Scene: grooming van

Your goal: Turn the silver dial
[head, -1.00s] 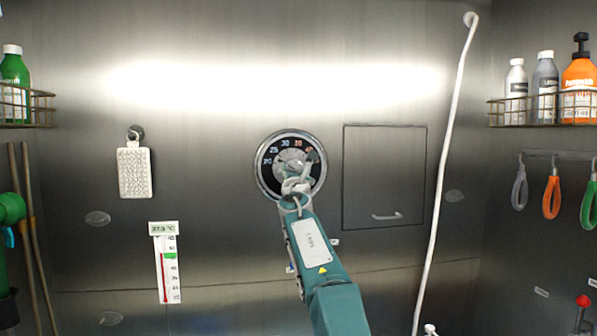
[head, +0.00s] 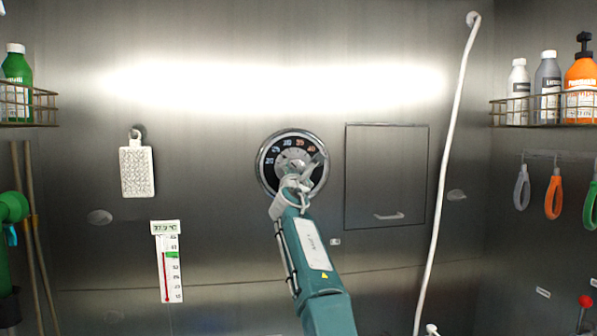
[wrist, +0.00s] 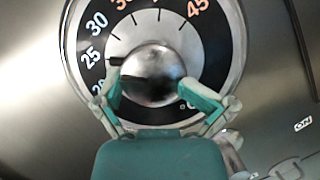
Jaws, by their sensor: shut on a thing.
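The silver dial knob (wrist: 160,70) sits at the centre of a round black scale plate (wrist: 216,55) on the metal wall. Numbers such as 25, 30 and 45 show in the wrist view, and a thick black mark lies near 25. The plate also shows in the head view (head: 264,176). My gripper (wrist: 150,88) is shut on the knob, one finger on its lower left and one on its right. In the head view my gripper (head: 293,180) covers the lower part of the plate. A thermometer panel (head: 171,275) with a digital readout of about 37.9 °C hangs lower left.
A closed wall hatch (head: 385,170) is right of the dial, and a white hose (head: 447,160) hangs beyond it. Bottle racks (head: 545,112) (head: 40,105) are on both sides.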

